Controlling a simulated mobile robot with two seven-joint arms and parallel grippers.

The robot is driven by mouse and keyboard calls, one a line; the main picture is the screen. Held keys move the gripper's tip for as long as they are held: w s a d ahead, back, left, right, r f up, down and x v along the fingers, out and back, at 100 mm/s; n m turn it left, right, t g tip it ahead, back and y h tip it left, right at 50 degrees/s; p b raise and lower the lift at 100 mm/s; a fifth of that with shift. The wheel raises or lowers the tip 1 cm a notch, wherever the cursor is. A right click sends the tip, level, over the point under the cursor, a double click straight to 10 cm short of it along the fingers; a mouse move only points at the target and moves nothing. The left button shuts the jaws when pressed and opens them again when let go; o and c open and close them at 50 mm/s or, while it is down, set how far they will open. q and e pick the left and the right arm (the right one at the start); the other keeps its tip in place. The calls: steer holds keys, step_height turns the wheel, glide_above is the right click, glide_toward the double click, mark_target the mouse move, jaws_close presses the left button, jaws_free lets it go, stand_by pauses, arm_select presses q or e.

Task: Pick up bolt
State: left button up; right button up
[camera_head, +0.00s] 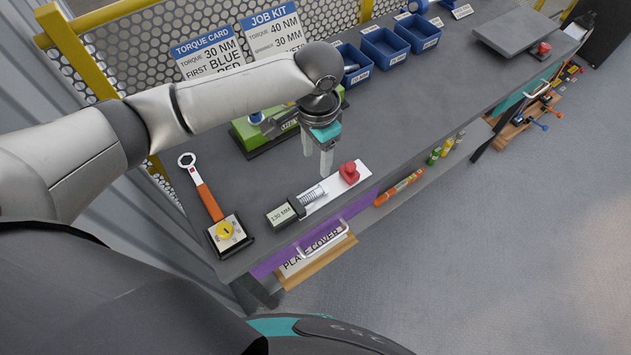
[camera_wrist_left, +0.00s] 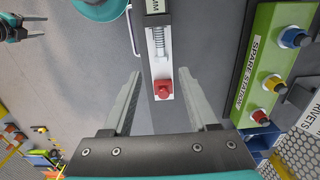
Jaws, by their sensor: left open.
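The green spare station (camera_wrist_left: 262,55) holds upright bolt-like pieces: a blue-capped one (camera_wrist_left: 293,38), a yellow one (camera_wrist_left: 272,83) and a red one (camera_wrist_left: 260,117). I cannot tell which is the task's bolt. In the head view the station (camera_head: 243,135) is partly behind my left arm, and a blue cap (camera_head: 256,118) shows. My left gripper (camera_head: 326,165) points down, open and empty, in front of the station. In the left wrist view its fingers (camera_wrist_left: 160,75) are apart, with a spring jig between and beyond them. A small teal and black gripper, apparently my right (camera_wrist_left: 22,27), shows at the top left.
The white spring jig (camera_head: 328,190) with red knob (camera_head: 349,172) lies near the bench's front edge. An orange-handled wrench (camera_head: 207,200) and a block with a yellow disc (camera_head: 226,232) are at left. Blue bins (camera_head: 384,46) stand at the back. Bare bench lies right of the jig.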

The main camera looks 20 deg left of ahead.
arm_select(q)
glide_above(315, 191)
steer(key=f, duration=0.8)
steer(key=shift+s+d+f+b, duration=0.1)
steer(key=shift+s+d+b, duration=0.1)
steer(key=shift+b, duration=0.1)
steer(key=shift+w+a+f, duration=0.1)
steer(key=shift+a+f, duration=0.05)
steer(key=shift+f, duration=2.9)
jaws_close()
